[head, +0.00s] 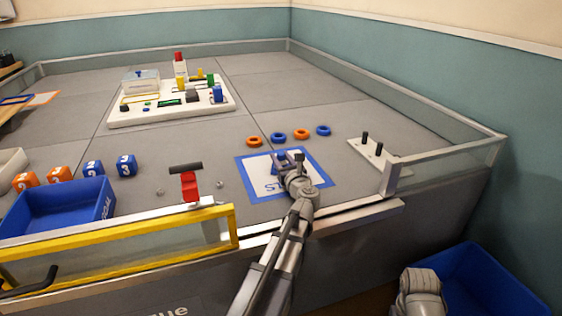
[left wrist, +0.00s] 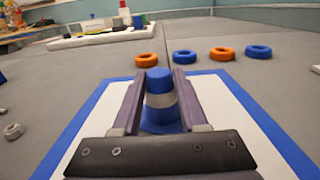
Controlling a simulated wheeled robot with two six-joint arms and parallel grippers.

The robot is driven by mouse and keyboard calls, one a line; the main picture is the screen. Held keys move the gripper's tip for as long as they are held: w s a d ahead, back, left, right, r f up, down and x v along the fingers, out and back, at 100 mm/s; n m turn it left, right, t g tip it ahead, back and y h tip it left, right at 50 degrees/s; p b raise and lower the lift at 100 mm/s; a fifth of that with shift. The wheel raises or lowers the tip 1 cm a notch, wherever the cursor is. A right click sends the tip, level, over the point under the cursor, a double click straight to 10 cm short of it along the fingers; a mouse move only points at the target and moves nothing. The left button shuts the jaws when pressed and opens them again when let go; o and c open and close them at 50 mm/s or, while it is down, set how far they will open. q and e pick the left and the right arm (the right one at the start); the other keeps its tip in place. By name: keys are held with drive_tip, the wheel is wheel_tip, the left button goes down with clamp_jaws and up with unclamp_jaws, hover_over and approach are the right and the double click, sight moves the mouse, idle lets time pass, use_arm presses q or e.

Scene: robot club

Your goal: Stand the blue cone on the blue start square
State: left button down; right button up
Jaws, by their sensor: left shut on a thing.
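The blue cone (left wrist: 160,108) with a pale band stands upright between the fingers of my left gripper (left wrist: 158,88) in the left wrist view. The left gripper (head: 287,158) is shut on it, over the start square (head: 254,170), a white square with a blue border. The square also shows in the left wrist view (left wrist: 248,105). The gripper hides most of the cone in the head view. The cone's base looks on or very near the square; I cannot tell whether it touches. My right gripper is not in view.
Orange and blue rings (head: 278,137) lie behind the square. A two-peg stand (head: 372,152) is to its right. A red T-handle (head: 188,183), loose nuts, numbered cubes (head: 93,168) and a blue bin (head: 60,210) are to the left. A rail edges the table.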

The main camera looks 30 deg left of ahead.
use_arm(q)
drive_tip(key=shift+f, duration=0.2)
drive_tip(key=shift+c, duration=2.2)
unclamp_jaws()
drive_tip(key=shift+r, duration=0.1)
drive_tip(key=shift+r, duration=0.2)
drive_tip(key=v, duration=1.2)
drive_tip(key=shift+s, duration=0.1)
